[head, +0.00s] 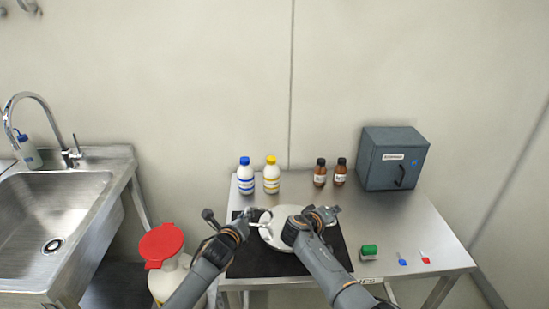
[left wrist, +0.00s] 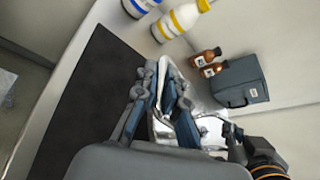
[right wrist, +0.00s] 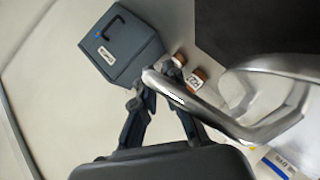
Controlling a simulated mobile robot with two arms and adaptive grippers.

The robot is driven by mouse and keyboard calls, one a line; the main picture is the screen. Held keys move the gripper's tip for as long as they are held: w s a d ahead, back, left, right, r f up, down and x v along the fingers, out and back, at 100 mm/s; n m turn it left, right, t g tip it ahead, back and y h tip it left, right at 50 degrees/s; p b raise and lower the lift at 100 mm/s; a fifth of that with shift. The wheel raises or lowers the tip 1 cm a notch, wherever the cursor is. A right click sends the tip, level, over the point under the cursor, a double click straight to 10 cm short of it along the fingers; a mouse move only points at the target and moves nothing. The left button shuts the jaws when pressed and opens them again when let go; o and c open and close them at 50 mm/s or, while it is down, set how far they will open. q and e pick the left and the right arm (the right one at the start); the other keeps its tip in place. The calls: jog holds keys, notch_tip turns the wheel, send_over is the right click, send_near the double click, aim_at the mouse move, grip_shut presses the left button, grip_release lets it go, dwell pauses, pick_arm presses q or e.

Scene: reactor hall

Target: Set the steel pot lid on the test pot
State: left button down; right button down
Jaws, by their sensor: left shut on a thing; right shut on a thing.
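A round, pale steel disc, seemingly the steel pot lid (head: 280,238), is over the black mat (head: 247,262) in the head view. My left gripper (head: 262,220) is shut on its left side. In the left wrist view a shiny steel part (left wrist: 172,88) shows between the jaws. My right gripper (head: 322,214) is shut at the right side. In the right wrist view its jaws are at a thick, curved steel bar (right wrist: 215,115), apparently a handle. I cannot make out the test pot separately. My arms hide part of the disc.
A blue-capped bottle (head: 246,178), a yellow-capped bottle (head: 271,178) and two brown bottles (head: 320,175) stand behind. A grey-blue box (head: 392,160) is at the back right. A green-topped jar (head: 369,253) is at the front. A red-lidded container (head: 162,245) stands left of the table.

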pick_arm(q)
jog(key=shift+s+r, duration=0.1)
jog(key=shift+r, duration=0.15)
pick_arm(e)
jog(key=shift+s+r, duration=0.1)
jog(key=shift+r, duration=0.1)
